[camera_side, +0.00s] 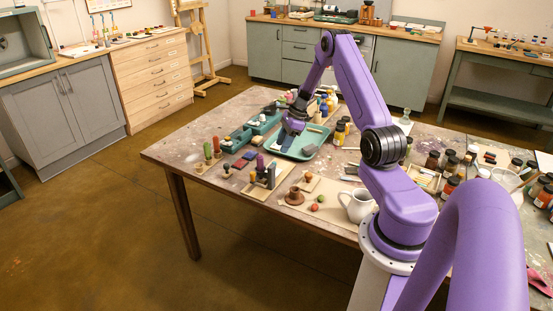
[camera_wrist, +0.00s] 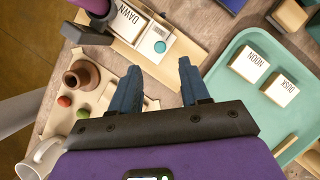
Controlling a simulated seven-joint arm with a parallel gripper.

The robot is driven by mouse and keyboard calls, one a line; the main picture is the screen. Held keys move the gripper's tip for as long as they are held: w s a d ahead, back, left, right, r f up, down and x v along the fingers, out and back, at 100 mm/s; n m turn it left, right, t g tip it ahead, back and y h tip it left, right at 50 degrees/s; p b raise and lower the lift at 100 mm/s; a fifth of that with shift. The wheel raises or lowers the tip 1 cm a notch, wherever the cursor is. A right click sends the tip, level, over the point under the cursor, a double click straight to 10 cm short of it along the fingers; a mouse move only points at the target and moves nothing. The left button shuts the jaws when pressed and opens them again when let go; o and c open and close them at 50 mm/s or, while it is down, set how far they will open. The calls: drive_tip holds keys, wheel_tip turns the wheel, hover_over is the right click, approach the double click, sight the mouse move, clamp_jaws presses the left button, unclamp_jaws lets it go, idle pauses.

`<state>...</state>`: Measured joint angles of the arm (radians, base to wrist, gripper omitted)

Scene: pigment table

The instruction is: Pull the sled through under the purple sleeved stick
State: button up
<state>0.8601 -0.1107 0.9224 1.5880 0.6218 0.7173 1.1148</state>
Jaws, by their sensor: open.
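The purple sleeved stick (camera_side: 260,163) stands upright in a dark holder on a pale board near the table's front edge. In the wrist view its purple end (camera_wrist: 93,6) shows at the top left, partly cut off. Beside it lies a pale block marked DAWN (camera_wrist: 127,16) and a pale piece with a teal dot (camera_wrist: 160,46); I cannot tell for sure which part is the sled. My gripper (camera_wrist: 160,68) is open and empty, with its blue fingers pointing toward the dotted piece in the picture. In the side view my gripper (camera_side: 287,139) is above the teal tray's left part.
The teal tray (camera_wrist: 232,55) holds blocks marked NOON (camera_wrist: 250,63) and DUSK (camera_wrist: 280,90). A brown pot (camera_wrist: 85,78), small balls and a white jug (camera_side: 357,204) stand nearby. Green and red sleeved sticks (camera_side: 208,150) stand left. Jars crowd the table's right side.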

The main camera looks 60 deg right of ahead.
drive_tip(key=x, duration=0.7)
clamp_jaws()
